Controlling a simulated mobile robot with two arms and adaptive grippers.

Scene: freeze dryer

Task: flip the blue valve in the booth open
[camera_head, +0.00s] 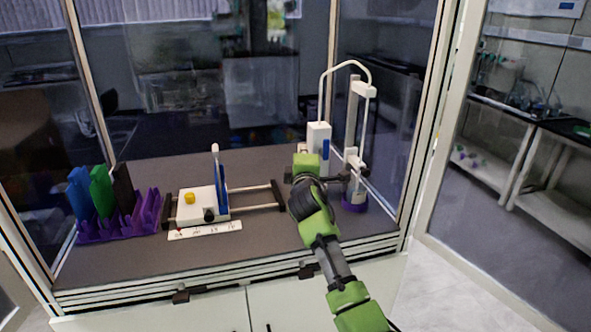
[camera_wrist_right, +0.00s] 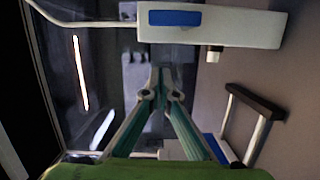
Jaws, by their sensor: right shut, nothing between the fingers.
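A white upright device (camera_head: 318,136) with a blue part (camera_head: 326,151) on its side stands at the back right of the booth. It shows close by at the top of the right wrist view (camera_wrist_right: 240,25), with the blue rectangle (camera_wrist_right: 175,18) on its face. I cannot tell whether this blue part is the valve. My right gripper (camera_head: 289,175) is in front of the device, with its fingers mostly hidden in the head view. In the right wrist view its fingertips (camera_wrist_right: 160,72) meet, empty, apart from the blue part. My left gripper is out of view.
A white slide unit (camera_head: 200,203) with an upright blue plate (camera_head: 219,170) and rails stands left of my arm. A purple rack (camera_head: 120,222) holds coloured plates. A purple-based stand (camera_head: 354,203) is close on the right. Glass panes enclose the booth.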

